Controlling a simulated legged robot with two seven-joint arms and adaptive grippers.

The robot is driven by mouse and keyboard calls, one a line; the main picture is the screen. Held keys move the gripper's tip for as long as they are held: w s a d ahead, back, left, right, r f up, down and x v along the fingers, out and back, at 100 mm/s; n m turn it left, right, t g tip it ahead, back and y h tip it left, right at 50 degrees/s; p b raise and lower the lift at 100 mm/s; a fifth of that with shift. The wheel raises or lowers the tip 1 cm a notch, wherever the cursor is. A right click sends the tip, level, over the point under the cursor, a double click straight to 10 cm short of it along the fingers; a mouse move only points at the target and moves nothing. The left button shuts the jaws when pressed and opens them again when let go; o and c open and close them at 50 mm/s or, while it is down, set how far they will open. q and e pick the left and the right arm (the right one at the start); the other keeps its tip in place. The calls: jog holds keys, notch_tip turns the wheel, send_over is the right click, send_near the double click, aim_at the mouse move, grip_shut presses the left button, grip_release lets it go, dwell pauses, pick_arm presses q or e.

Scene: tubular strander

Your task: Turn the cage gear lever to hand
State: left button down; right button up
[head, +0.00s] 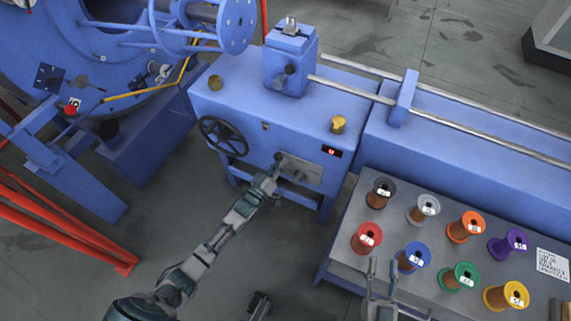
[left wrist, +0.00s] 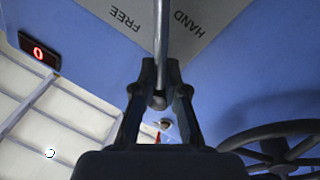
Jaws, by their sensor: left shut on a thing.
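The cage gear lever is a thin metal rod (left wrist: 162,40) in the left wrist view, crossing a grey label plate (left wrist: 205,12). The word FREE lies left of the rod and HAND right of it; the rod stands between the two words. My left gripper (left wrist: 160,98) is shut around the rod's end. In the head view, my left gripper (head: 275,170) is at the front of the blue gearbox (head: 250,115), hiding most of the lever. My right gripper (head: 382,272) is open and empty over the front edge of the spool table.
A black handwheel (head: 222,136) is left of my left gripper; a red display (head: 331,151) is to its right. The grey spool table (head: 345,235) holds several coloured spools. Red rails (head: 70,225) stand at left. Floor between is clear.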

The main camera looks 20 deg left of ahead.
pick_arm(q)
jog(key=shift+s+a+f+n, duration=0.1)
jog(key=shift+f+n, duration=0.1)
jog(key=shift+f, duration=0.15)
jog(key=shift+s+a+f+n, duration=0.1)
jog(key=shift+f+n, duration=0.1)
jog(key=shift+f, duration=0.15)
pick_arm(e)
jog(key=shift+s+a+r+t, duration=0.1)
jog(key=shift+r+t, duration=0.2)
jog(key=shift+r, duration=0.05)
pick_arm(q)
jog(key=c, duration=1.3)
grip_release()
jog(key=shift+o, duration=0.5)
jog(key=shift+w+a+r, duration=0.1)
jog(key=shift+r, duration=0.05)
jog(key=shift+r, duration=0.1)
jog(key=v, duration=1.2)
jog(key=shift+f, duration=0.2)
